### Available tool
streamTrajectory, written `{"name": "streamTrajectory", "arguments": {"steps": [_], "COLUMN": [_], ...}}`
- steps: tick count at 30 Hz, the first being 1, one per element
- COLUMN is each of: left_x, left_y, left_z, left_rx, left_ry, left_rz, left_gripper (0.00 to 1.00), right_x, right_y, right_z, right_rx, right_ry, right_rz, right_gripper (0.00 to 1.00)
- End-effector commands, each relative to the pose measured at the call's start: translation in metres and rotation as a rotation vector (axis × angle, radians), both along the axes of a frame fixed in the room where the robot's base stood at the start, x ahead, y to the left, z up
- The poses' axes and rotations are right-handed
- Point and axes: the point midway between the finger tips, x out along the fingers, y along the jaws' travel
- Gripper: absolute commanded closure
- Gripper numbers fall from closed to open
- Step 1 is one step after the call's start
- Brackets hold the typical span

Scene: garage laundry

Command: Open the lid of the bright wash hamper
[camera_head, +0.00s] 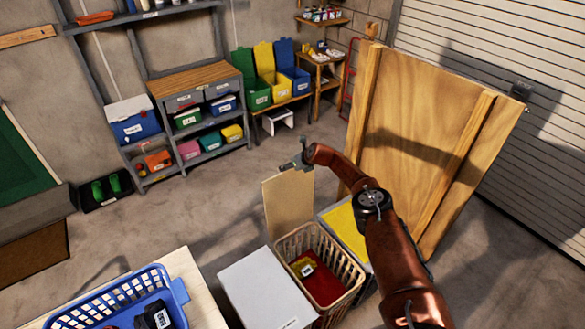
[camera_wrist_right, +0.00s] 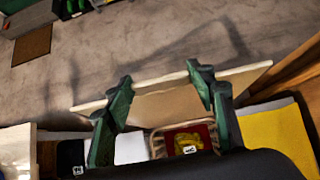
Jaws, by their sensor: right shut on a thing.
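The middle hamper (camera_head: 352,264) is a tan slatted basket with its top open, and red and yellow cloth (camera_head: 322,285) shows inside. Its plain tan lid (camera_head: 288,207) stands nearly upright at the back of the basket. My right gripper (camera_head: 297,163) is at the top edge of this lid, shut on it. In the right wrist view the green fingers of the gripper (camera_wrist_right: 160,78) reach across the lid (camera_wrist_right: 165,104), with the open hamper (camera_wrist_right: 157,146) beyond. My left gripper is out of view.
A white-lidded hamper (camera_head: 265,287) stands to the left and a yellow-lidded one (camera_head: 346,230) to the right, both closed. A wooden panel (camera_head: 412,125) stands behind at right. A blue basket (camera_head: 120,303) is at front left. Open floor (camera_head: 200,215) lies behind the lid.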

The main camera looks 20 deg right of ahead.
Motion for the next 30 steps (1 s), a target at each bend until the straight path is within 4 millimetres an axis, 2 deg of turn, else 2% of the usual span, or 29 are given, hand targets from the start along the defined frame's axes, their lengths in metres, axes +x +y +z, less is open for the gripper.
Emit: {"name": "streamTrajectory", "arguments": {"steps": [9, 17, 18, 25, 30], "left_x": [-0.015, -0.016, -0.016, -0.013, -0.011], "left_y": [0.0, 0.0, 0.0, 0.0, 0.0], "left_z": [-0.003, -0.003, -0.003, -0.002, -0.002], "left_rx": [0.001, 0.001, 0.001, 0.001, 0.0], "left_ry": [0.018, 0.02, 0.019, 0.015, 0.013], "left_rz": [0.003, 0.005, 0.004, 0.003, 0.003], "left_gripper": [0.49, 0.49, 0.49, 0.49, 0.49], "right_x": [0.0, 0.001, 0.001, 0.001, 0.001], "right_y": [-0.001, -0.001, -0.001, 0.001, 0.002], "right_z": [0.0, 0.001, 0.001, 0.0, -0.001], "right_rx": [0.002, 0.003, 0.003, 0.002, 0.001], "right_ry": [-0.002, -0.003, -0.003, -0.001, 0.0], "right_rz": [-0.004, -0.004, -0.004, -0.001, 0.0], "right_gripper": [0.93, 0.93, 0.48, 0.33, 0.32]}}
